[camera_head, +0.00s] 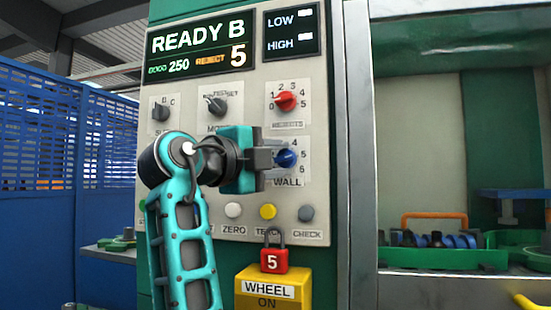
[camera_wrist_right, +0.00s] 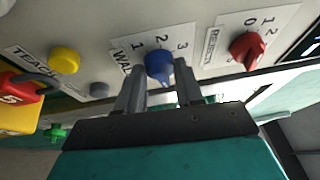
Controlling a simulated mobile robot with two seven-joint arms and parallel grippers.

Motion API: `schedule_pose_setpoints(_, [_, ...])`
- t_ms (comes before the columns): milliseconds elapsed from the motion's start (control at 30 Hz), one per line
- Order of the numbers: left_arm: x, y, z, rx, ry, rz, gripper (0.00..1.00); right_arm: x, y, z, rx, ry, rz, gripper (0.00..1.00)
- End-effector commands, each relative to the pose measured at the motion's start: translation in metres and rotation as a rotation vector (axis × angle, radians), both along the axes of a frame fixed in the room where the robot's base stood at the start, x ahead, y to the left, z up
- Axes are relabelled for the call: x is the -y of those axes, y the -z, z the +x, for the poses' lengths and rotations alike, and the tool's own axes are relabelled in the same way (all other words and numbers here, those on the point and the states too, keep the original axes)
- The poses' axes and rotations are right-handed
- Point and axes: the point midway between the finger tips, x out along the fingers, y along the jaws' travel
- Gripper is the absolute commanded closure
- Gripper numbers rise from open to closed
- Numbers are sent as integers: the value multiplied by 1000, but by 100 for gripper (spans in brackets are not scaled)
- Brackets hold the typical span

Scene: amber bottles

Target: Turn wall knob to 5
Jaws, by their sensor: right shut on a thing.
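The blue wall knob (camera_head: 287,158) sits on a white dial plate above the word WALL, with 4, 5 and 6 down its right side. Its pointer faces roughly right, near the 5; I cannot tell whether it is exactly on the mark. My right gripper (camera_head: 270,157) reaches it from the left and hides the dial's left half in the head view. In the right wrist view the blue knob (camera_wrist_right: 159,66) is between the two grey fingertips of my right gripper (camera_wrist_right: 160,85), which is shut on it. The numbers 1, 2 and 3 show there. My left gripper is not in view.
A red knob (camera_head: 286,100) is just above, and two black knobs are to its left. White, yellow and grey buttons (camera_head: 267,211) line up below. A red padlock (camera_head: 274,260) hangs over a yellow WHEEL box (camera_head: 268,290). The display (camera_head: 199,47) reads READY B and REJECT 5.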

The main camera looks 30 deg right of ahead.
Motion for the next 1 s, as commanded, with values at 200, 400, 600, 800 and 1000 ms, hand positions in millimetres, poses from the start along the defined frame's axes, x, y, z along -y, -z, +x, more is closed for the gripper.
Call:
schedule_pose_setpoints(200, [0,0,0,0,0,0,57,0,0,0,2,-1,0,94])
schedule_pose_setpoints(400, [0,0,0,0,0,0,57,0,0,0,1,-1,-2,54])
schedule_pose_setpoints(600, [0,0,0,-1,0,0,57,0,0,0,0,0,-1,39])
schedule_pose_setpoints(800, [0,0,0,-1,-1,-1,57,0,0,0,0,0,-1,39])
schedule_pose_setpoints(1000, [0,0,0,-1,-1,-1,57,-19,1,-5,0,-4,-2,39])
